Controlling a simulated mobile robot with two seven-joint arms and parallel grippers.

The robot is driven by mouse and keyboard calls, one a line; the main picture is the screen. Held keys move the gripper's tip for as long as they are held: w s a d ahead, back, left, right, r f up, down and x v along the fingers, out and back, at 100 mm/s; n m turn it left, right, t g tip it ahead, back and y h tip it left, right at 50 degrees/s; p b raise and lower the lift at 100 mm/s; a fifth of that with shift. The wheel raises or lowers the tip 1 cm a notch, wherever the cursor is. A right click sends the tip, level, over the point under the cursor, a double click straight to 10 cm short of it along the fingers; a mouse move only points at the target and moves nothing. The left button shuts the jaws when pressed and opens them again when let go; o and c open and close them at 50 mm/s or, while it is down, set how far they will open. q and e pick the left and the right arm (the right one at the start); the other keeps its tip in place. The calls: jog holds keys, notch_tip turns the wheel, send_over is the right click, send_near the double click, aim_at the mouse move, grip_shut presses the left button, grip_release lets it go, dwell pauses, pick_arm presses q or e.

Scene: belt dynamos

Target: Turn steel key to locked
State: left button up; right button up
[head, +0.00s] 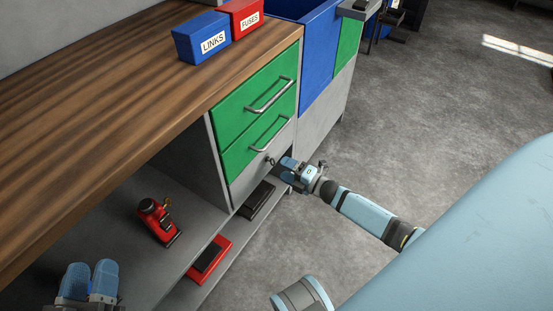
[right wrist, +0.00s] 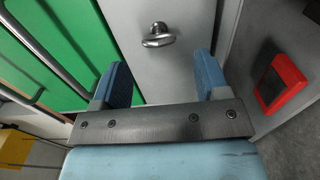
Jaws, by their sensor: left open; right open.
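The steel key (head: 269,160) sticks out of the grey panel under the two green drawers. In the right wrist view the key (right wrist: 158,36) is a shiny metal bow on the grey panel (right wrist: 185,15), beyond the gap between my fingertips. My right gripper (head: 281,167) is open in front of the panel, with nothing between its fingers (right wrist: 160,72). The key appears apart from both fingers. My left gripper (head: 88,268) is open and empty at the bottom left, near the lower shelf. Any lock marking is too small to read.
The green drawers (head: 262,95) have protruding bar handles (head: 270,97). A blue LINKS box (head: 202,38) and a red FUSES box (head: 246,18) stand on the wooden worktop (head: 110,75). A red tool (head: 158,220) and red box (head: 208,260) lie on shelves below.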

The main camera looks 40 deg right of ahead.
pick_arm(q)
notch_tip(320, 180, up, 3)
jog(key=shift+s+a+r+t+p, duration=0.1)
jog(key=shift+a+r+t+p, duration=0.1)
jog(key=shift+t+p, duration=0.5)
pick_arm(e)
jog(key=v, duration=0.8)
jog(key=shift+s, duration=0.4)
jog(key=shift+d, duration=0.1)
